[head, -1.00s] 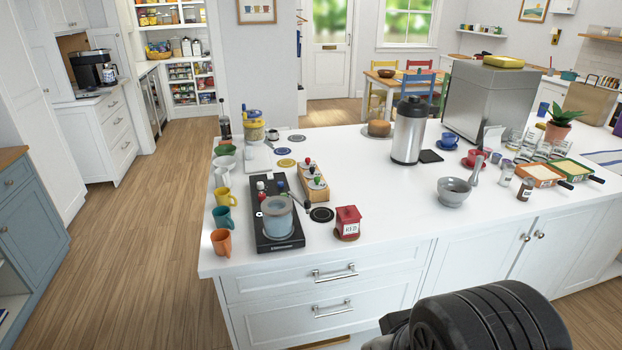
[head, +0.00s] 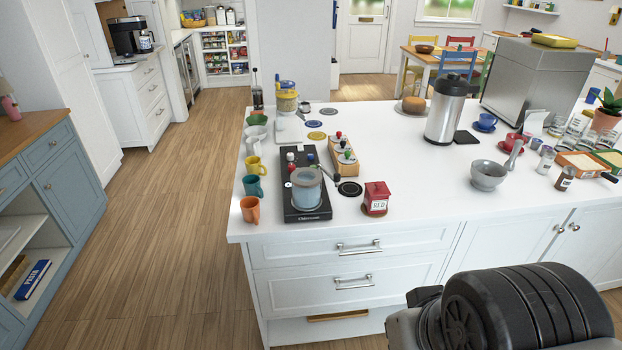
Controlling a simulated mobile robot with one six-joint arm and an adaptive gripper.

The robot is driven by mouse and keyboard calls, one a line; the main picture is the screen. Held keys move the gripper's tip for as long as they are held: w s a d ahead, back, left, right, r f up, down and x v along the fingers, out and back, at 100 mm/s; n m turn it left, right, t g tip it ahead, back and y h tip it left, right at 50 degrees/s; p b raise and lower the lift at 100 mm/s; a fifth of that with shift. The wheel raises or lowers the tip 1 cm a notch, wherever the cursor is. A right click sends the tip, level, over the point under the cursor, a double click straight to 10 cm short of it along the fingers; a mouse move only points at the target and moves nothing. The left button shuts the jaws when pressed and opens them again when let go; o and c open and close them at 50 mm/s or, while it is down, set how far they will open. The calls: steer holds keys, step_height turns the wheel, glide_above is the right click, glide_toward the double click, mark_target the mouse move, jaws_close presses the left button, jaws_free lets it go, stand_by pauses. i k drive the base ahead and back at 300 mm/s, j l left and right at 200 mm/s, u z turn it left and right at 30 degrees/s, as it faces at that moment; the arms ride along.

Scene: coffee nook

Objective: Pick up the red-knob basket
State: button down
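A light wooden block (head: 346,174) on the white island top holds several small pieces with coloured knobs. A red knob (head: 339,135) shows at its far end and a green knob (head: 347,153) nearer. More small knobs, including a red one (head: 291,157), show on the black appliance (head: 309,215) just left of the block. The pieces under the knobs are too small for me to tell which is a basket. My gripper is not in view; only a dark part of my arm shows at the lower right, in front of the island.
Orange (head: 250,209), teal (head: 253,187) and yellow (head: 255,167) mugs line the island's left edge. A red tin (head: 376,197) stands right of the black appliance, and a steel flask (head: 446,110) and grey mortar (head: 488,175) farther right. Open wood floor (head: 180,220) lies left of the island.

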mark_target(336, 138)
steer(key=i+j, duration=0.2)
steer(key=i, duration=0.35)
steer(key=i+j, duration=0.2)
steer(key=i, duration=0.3)
steer(key=i+j, duration=0.2)
steer(key=i, duration=0.35)
